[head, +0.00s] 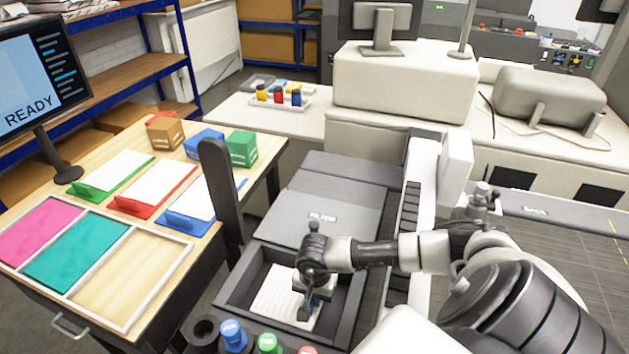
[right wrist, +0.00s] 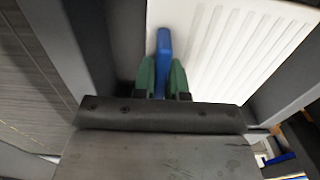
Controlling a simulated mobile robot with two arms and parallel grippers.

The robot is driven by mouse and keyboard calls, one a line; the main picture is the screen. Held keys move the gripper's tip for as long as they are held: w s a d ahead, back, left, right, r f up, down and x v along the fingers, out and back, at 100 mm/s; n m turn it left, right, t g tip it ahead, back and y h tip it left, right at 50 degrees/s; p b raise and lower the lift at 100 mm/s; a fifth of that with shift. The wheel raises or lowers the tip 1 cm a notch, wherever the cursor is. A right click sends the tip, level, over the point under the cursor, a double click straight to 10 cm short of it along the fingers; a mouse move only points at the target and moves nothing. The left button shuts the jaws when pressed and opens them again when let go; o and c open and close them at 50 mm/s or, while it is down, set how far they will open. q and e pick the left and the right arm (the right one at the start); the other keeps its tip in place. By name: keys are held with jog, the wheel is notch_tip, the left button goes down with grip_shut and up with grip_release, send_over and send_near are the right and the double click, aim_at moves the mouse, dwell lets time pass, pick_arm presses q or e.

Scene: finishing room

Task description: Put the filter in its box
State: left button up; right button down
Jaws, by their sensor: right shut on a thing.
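The filter (head: 272,296) is a white pleated panel with a blue tab. It lies within the walls of the open dark grey box (head: 242,282), below a grey panel marked FILTER (head: 322,216). My right gripper (head: 312,308) reaches down into the box and hides part of the filter. In the right wrist view the gripper's green fingertips (right wrist: 163,78) are shut on the blue tab, and the white ribbed filter (right wrist: 235,45) lies between dark walls. I cannot tell whether the filter rests fully on the box floor. My left gripper does not show.
A wooden table (head: 60,290) on the left holds colour sheets, red and green clipboards and small coloured boxes (head: 243,148). Blue, green and red capped bottles (head: 233,335) stand at the box's near edge. A dark upright post (head: 222,195) rises at the box's left.

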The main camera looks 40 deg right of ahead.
notch_tip(320, 180, down, 3)
jog(key=shift+p, duration=0.4)
jog(key=shift+f, duration=0.1)
jog(key=shift+f, duration=0.1)
jog(key=c, duration=1.2)
grip_release()
jog(key=shift+o, duration=0.2)
